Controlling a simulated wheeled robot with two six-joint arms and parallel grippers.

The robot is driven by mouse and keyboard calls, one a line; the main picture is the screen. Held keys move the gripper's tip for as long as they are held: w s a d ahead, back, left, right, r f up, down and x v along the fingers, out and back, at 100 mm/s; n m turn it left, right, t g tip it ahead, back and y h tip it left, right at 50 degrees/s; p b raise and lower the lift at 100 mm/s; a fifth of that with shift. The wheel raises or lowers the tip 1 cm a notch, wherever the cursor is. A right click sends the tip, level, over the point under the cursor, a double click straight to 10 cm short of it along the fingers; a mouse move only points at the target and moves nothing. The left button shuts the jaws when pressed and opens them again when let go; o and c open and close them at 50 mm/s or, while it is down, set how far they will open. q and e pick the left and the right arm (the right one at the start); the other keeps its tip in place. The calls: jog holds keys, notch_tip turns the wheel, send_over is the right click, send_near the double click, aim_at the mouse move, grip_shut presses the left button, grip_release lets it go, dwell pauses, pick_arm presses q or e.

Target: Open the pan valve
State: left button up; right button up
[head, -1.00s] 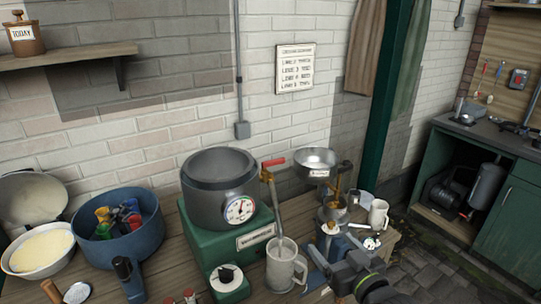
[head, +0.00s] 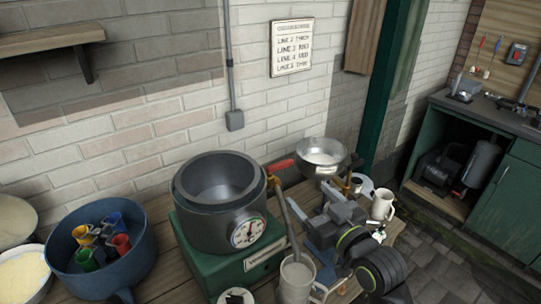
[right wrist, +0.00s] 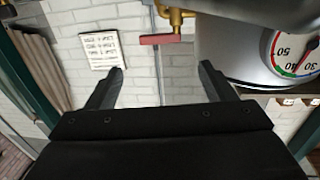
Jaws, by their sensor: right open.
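The pan valve is a brass tap with a red lever handle (head: 279,165) on the right side of the grey pan (head: 218,190). A pipe runs down from the tap towards a grey mug (head: 296,280). In the right wrist view the red handle (right wrist: 160,39) lies crosswise beyond the fingertips, with brass (right wrist: 176,18) above it. My right gripper (head: 322,213) is open and empty, to the right of and below the handle in the head view. Its two fingers (right wrist: 161,70) are spread wide and appear apart from the handle. My left gripper is not in view.
The pan with its dial gauge (head: 248,232) stands on a green base (head: 195,262). A metal bowl (head: 322,148) stands behind my right gripper, and a pale mug (head: 382,205) to its right. A blue pot (head: 60,268) with coloured cups is at left.

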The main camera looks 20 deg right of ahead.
aim_at(281, 166)
jog(key=p+x, duration=0.3)
jog(key=x, duration=1.2)
jog(key=shift+w+a+r, duration=0.1)
jog(key=shift+w, duration=0.3)
jog(key=c, duration=0.7)
jog(key=shift+w+f+n+y+b, duration=0.1)
jog(key=shift+f+n+y+b, duration=0.3)
jog(key=shift+b, duration=0.65)
jog(key=shift+a+r+n+g+y+b, duration=0.2)
jog(key=shift+n+g+y+b, duration=0.1)
jog(key=shift+y+b, duration=0.35)
jog(key=shift+r, duration=0.15)
